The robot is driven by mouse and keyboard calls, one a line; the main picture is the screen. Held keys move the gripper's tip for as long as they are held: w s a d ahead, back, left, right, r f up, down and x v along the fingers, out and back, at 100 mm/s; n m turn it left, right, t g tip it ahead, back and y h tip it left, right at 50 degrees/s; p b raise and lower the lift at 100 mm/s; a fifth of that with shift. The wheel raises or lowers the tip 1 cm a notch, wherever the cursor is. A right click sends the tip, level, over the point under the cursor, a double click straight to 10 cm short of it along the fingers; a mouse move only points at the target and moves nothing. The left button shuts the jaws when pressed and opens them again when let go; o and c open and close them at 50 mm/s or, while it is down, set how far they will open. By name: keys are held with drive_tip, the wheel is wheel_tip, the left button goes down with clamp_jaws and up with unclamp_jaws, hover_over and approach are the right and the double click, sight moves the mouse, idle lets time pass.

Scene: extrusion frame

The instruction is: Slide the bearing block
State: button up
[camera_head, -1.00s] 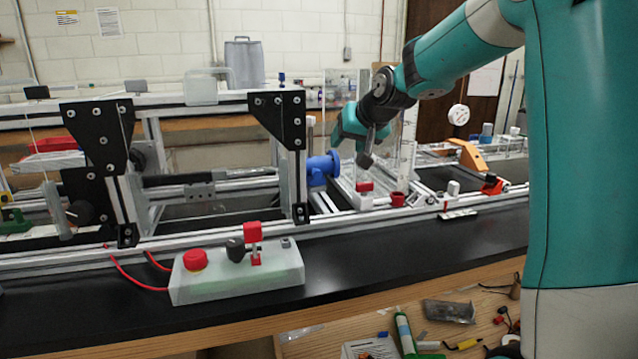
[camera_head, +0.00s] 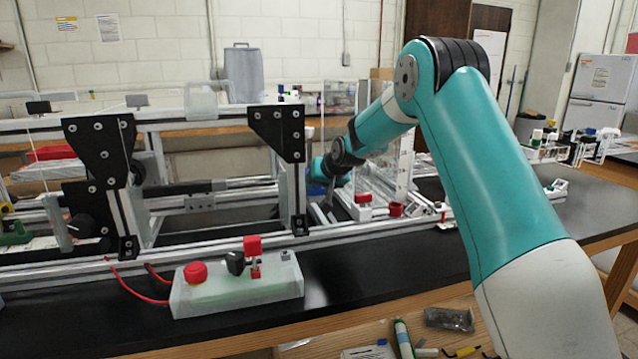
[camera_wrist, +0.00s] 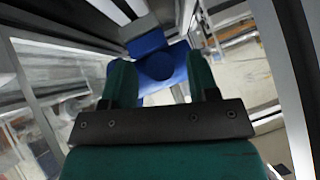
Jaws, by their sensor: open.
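The blue block (camera_wrist: 158,68), which I take to be the bearing block, has a round face. In the wrist view it lies ahead of and between the two teal fingers of my gripper (camera_wrist: 162,82). The fingers are apart, one on each side of it. I cannot tell whether either finger touches it. In the head view my gripper (camera_head: 322,178) is low at the right end of the frame, just right of the black corner plate, and hides most of the blue block there.
Black corner plates (camera_head: 278,130) and aluminium rails stand close to my gripper's left. A pale control box (camera_head: 225,295) with red knobs sits in front on the black bench. A white block with a red top (camera_head: 361,205) and a red cup (camera_head: 396,210) stand just right of my gripper.

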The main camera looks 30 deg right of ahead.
clamp_jaws()
drive_tip(key=shift+w, duration=0.4)
unclamp_jaws()
drive_tip(key=b+v, duration=0.2)
drive_tip(key=v, duration=1.5)
drive_tip(key=shift+s+d, duration=0.15)
drive_tip(key=shift+s, duration=0.1)
drive_tip(key=shift+r, duration=0.1)
